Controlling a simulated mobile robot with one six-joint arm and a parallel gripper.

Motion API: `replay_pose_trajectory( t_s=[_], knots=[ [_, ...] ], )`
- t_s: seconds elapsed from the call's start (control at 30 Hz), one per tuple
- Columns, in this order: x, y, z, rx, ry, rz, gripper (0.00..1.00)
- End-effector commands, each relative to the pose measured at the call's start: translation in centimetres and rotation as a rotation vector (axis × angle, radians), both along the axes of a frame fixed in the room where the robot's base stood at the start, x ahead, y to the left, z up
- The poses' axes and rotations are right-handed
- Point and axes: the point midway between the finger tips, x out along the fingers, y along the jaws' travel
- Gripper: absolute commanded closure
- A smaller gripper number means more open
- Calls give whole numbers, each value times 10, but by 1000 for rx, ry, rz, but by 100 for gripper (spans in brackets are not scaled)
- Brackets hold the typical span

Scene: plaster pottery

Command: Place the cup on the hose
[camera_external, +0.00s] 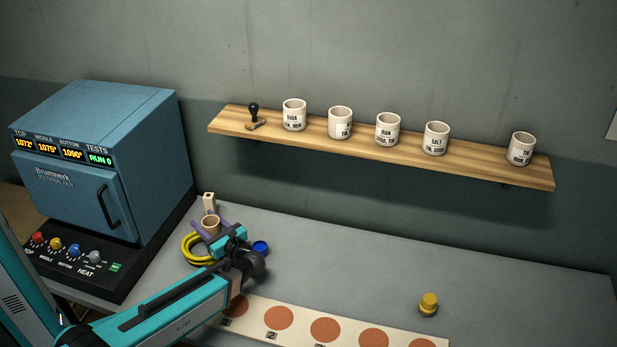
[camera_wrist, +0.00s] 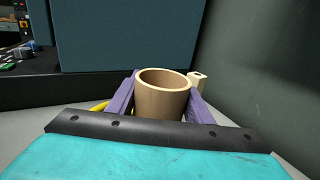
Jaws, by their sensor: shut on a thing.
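The tan cup (camera_external: 211,224) is upright between the purple fingers of my gripper (camera_external: 210,228). The gripper is shut on it, with one finger on each side. In the wrist view the cup (camera_wrist: 163,92) shows its open rim between both fingers (camera_wrist: 162,100). The yellow hose (camera_external: 190,247) lies coiled on the grey table, just below and left of the cup in the external view. A little yellow of it shows left of the cup in the wrist view (camera_wrist: 99,107). Whether the cup touches the hose cannot be told.
A cream block (camera_external: 209,203) stands just behind the cup. A blue kiln (camera_external: 105,160) is to the left. A blue cap (camera_external: 260,247) and a yellow knob (camera_external: 428,304) sit on the table. A strip with brown discs (camera_external: 301,321) lies in front. A shelf (camera_external: 480,169) holds several white cups.

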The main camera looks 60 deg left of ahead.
Motion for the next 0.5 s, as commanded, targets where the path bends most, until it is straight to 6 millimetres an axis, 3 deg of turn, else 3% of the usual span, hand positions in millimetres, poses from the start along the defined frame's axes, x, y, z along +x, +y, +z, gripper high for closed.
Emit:
replay_pose_trajectory(
  t_s=[0.1,0.13,0.23,0.5],
  knots=[
    [0,0,-2,0,0,0,83],
    [0,0,-2,0,0,0,50],
    [0,0,-1,0,0,0,35],
    [0,0,-1,0,0,0,35]
  ],
)
